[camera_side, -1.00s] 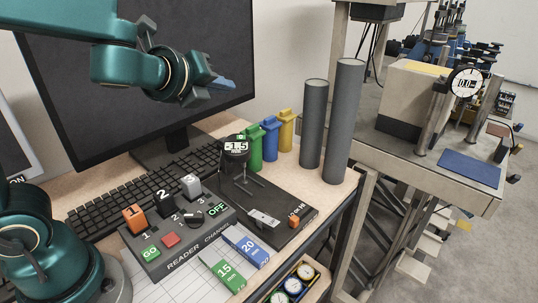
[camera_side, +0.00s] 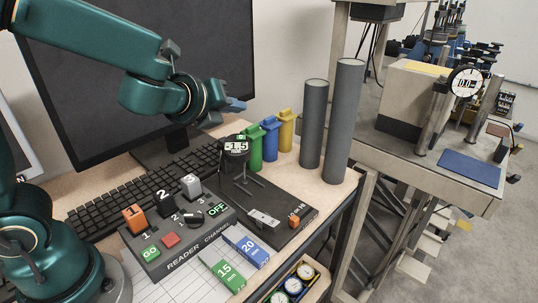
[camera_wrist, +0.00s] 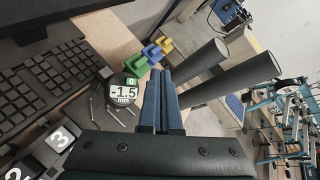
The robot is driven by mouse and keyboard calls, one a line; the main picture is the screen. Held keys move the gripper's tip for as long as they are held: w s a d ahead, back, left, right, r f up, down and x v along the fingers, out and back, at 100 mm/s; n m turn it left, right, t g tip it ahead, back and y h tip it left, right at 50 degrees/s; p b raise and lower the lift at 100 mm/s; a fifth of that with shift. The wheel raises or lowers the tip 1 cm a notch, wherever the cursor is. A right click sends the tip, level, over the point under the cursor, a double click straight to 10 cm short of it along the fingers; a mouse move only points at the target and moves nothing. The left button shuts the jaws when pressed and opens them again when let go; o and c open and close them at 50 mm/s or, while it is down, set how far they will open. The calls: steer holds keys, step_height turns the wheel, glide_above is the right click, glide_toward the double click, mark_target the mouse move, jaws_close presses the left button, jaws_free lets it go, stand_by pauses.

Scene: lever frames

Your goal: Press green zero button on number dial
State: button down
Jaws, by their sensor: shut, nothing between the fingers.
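The number dial (camera_side: 235,150) is a round black gauge on a small stand on the dark plate, reading "-1.5 mm". Its small green zero button (camera_wrist: 131,82) shows above the reading in the wrist view; in the side view the button (camera_side: 241,138) is tiny at the dial's top. My gripper (camera_side: 238,104) is shut and empty, above the dial and apart from it in the side view. In the wrist view the blue fingers (camera_wrist: 162,76) lie together, with the dial to the left of their tips. Nothing covers the button in the wrist view.
Two tall grey cylinders (camera_side: 313,125) stand to the right. A keyboard (camera_side: 150,185), monitor (camera_side: 140,80) and button box (camera_side: 180,235) lie leftward.

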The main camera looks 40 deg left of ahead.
glide_above(239, 147)
steer(key=shift+s+d+f, duration=0.1)
steer(key=shift+f, duration=1.35)
steer(key=shift+s+d+f, duration=0.1)
steer(key=shift+f, duration=1.35)
steer(key=shift+a+f, duration=0.1)
steer(key=shift+f, duration=0.05)
steer(key=shift+w+f, duration=0.1)
steer(key=shift+f, duration=0.15)
steer(key=shift+w+a+f, duration=0.1)
steer(key=shift+a+f, duration=0.05)
steer(key=shift+f, duration=0.15)
stand_by(0.3)
steer(key=shift+s+d+r, duration=0.2)
steer(key=shift+d+r, duration=0.05)
steer(key=shift+r, duration=0.45)
steer(key=shift+s+d+r, duration=0.2)
steer(key=shift+r, duration=0.6)
steer(key=shift+s+d+r, duration=0.2)
steer(key=shift+r, duration=0.55)
steer(key=shift+s+d+r, duration=0.2)
steer(key=shift+r, duration=0.6)
